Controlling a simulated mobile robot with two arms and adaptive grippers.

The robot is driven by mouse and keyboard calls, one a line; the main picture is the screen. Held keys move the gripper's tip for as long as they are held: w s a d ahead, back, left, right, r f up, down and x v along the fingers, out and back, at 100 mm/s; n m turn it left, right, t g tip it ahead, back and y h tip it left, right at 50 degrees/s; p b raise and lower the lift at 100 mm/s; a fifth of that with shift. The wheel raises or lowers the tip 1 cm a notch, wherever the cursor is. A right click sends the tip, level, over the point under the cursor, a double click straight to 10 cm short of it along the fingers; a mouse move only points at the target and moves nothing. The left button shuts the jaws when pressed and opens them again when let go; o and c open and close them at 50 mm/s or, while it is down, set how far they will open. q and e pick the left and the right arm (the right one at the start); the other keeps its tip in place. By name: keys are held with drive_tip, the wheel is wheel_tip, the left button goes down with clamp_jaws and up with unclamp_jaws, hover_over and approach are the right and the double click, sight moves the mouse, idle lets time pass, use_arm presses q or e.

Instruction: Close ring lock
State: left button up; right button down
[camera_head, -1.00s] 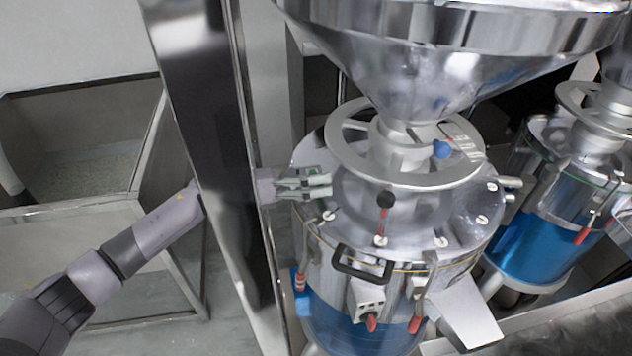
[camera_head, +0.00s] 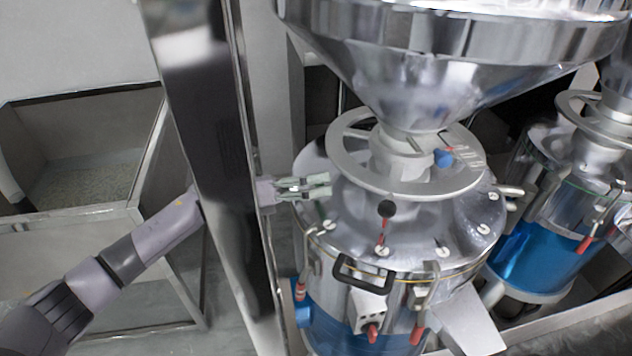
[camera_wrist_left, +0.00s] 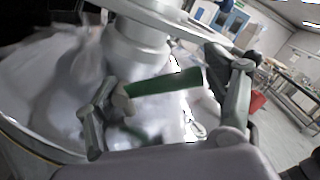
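The near grinder has a wide flat metal ring (camera_head: 345,168) around its neck, below the hopper. I cannot tell for certain which part is the ring lock. No grip on the ring is visible. My right gripper is not in view.
A shiny upright post (camera_head: 205,150) stands in front of my left arm. The large hopper (camera_head: 450,65) hangs over the ring. A black handle (camera_head: 362,274) and red-tipped latches line the lid's front. A second grinder (camera_head: 535,235) stands at right, an open bin (camera_head: 75,215) at left.

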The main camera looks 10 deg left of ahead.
use_arm(q)
drive_tip(key=o, duration=0.4)
drive_tip(key=shift+c, duration=0.2)
drive_tip(key=shift+f, duration=0.1)
drive_tip(key=v, duration=1.2)
